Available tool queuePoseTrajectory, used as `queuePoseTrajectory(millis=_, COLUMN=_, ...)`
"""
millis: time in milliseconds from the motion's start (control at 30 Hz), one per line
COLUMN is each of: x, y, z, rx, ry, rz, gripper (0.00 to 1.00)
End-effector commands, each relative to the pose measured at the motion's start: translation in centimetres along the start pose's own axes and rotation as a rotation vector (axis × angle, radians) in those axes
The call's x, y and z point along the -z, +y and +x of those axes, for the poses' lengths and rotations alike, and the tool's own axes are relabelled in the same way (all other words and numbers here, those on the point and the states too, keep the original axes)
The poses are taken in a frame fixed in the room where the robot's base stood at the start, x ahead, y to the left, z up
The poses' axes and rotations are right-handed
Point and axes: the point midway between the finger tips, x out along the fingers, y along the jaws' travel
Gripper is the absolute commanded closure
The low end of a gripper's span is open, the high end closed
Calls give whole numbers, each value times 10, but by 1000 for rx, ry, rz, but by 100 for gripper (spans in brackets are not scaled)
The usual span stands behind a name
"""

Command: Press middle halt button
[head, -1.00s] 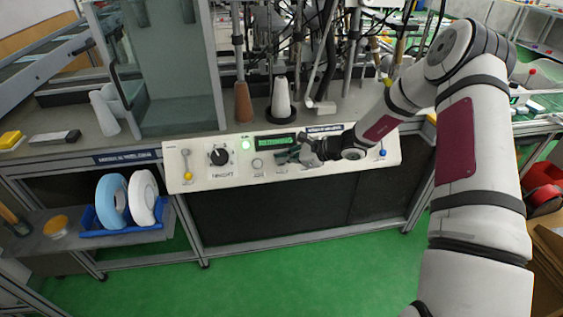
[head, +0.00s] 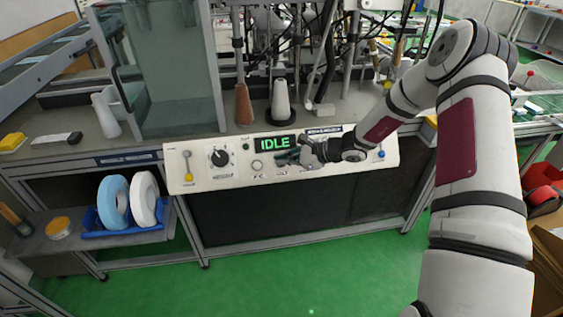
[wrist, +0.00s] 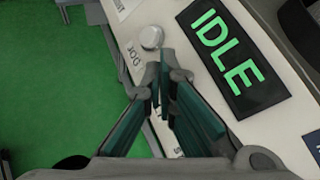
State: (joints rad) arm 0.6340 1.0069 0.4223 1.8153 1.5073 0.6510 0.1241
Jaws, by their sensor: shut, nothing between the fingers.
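The white control panel (head: 215,177) runs along the front of the machine. Its display (head: 275,143) reads IDLE in green, and this display (wrist: 232,62) is large in the wrist view. My gripper (head: 279,158) is shut and empty, with its fingertips at the panel just below the display. In the wrist view the closed fingertips of my gripper (wrist: 160,75) sit beside a round white button (wrist: 151,38) labelled JOG. The middle halt button is hidden behind my fingers, so I cannot tell whether they touch it.
A black rotary knob (head: 220,157) and a yellow-ended lever (head: 188,172) are on the panel's left part. A small lamp (head: 245,146) is dark. A blue knob (head: 381,153) is at the right end. Green floor (head: 300,270) lies open in front.

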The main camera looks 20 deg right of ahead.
Motion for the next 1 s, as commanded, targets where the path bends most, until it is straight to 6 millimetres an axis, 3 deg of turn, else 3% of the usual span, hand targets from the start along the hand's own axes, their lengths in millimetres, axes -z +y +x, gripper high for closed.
queuePoseTrajectory(millis=433, x=-3, y=2, z=-4, rx=0, ry=0, rz=0, gripper=100)
queuePoseTrajectory(millis=1000, x=-27, y=26, z=-36, rx=0, ry=-1, rz=1, gripper=100)
